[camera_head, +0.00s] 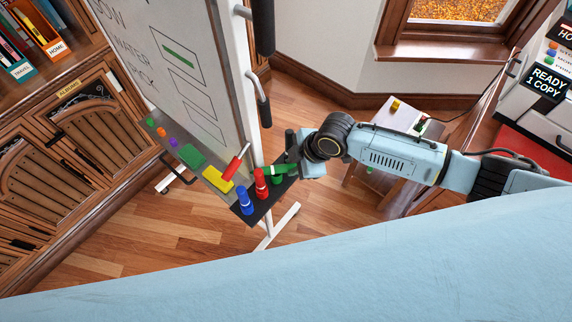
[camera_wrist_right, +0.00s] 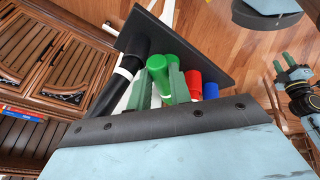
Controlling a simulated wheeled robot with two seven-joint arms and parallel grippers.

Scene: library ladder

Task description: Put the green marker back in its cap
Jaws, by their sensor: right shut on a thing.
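My right gripper (camera_head: 287,170) is at the right end of the black marker shelf (camera_head: 262,208), shut on the green marker (camera_head: 268,171). The marker lies roughly sideways, its left end close to the red marker. A green piece that looks like the cap (camera_head: 277,179) shows just below it, partly hidden. In the right wrist view the green marker (camera_wrist_right: 158,72) is between the dark green fingers (camera_wrist_right: 160,92), with more bright green behind the right finger. Whether marker and cap touch is unclear. My left gripper (camera_wrist_right: 282,64) shows at the right edge there, small, its fingers apart.
The red marker (camera_head: 260,184) and blue marker (camera_head: 244,200) stand close on the shelf. Black handles (camera_head: 264,28) stick out above. A small table (camera_head: 398,116) stands behind my right arm.

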